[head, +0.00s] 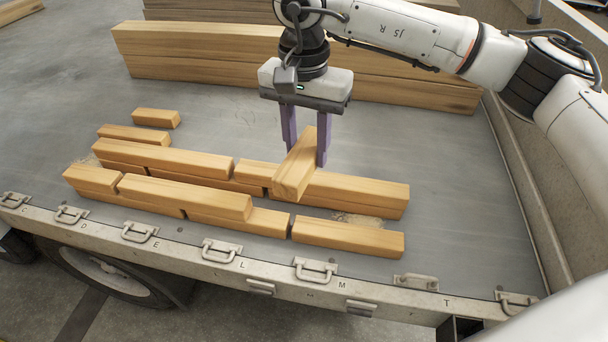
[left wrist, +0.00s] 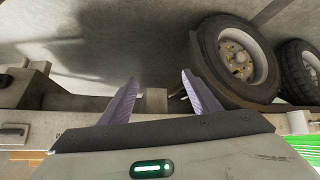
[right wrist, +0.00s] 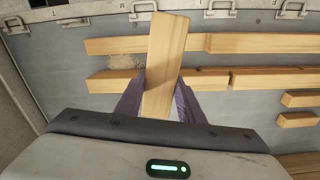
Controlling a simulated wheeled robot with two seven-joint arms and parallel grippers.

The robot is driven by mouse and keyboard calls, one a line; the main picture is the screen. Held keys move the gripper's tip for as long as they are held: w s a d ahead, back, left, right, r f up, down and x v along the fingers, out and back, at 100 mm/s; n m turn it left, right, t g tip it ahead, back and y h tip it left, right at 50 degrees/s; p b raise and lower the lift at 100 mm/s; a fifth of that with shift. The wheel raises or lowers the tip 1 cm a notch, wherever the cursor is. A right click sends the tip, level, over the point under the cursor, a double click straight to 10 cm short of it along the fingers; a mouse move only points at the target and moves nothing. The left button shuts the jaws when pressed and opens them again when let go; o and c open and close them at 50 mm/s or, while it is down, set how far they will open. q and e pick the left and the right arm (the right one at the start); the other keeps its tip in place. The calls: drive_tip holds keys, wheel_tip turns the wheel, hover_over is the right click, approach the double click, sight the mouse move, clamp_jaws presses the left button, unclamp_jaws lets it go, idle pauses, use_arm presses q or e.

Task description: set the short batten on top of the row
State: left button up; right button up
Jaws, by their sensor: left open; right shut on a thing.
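My right gripper (head: 306,150) is shut on a short batten (head: 292,177), which points across the rows and shows tilted in the right wrist view (right wrist: 165,50). It is over the right part of the back row (head: 365,190); whether it touches that row I cannot tell. The front row (head: 345,236) lies nearer the trailer edge, with battens on top (head: 185,194) at its left and middle. Its right end is bare on top. My left gripper (left wrist: 160,82) is open and empty, outside the trailer bed; the head view does not clearly show it.
Two small battens (head: 156,117) (head: 120,134) lie at the back left. Long timbers (head: 200,50) stand behind. A side rail with handles (head: 222,250) runs along the front. A wall (head: 515,170) bounds the right. The left wrist view shows wheels (left wrist: 236,58) below.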

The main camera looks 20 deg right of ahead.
drive_tip(key=shift+s+a+f+m+p, duration=0.55)
drive_tip(key=shift+f+m, duration=1.15)
drive_tip(key=shift+m, duration=0.95)
drive_tip(key=shift+s+a+f+m+p, duration=0.3)
drive_tip(key=shift+f+m+p, duration=0.4)
drive_tip(key=shift+f+m, duration=1.45)
drive_tip(key=shift+s+a+f+m+p, duration=0.45)
drive_tip(key=shift+f+m, duration=0.75)
drive_tip(key=shift+m, duration=1.9)
drive_tip(key=shift+d+f, duration=0.15)
drive_tip(key=shift+f, duration=0.55)
drive_tip(key=shift+f+b, duration=0.8)
drive_tip(key=shift+f, duration=0.1)
drive_tip(key=shift+f+b, duration=0.3)
drive_tip(key=shift+b, duration=0.05)
drive_tip(key=o, duration=1.2)
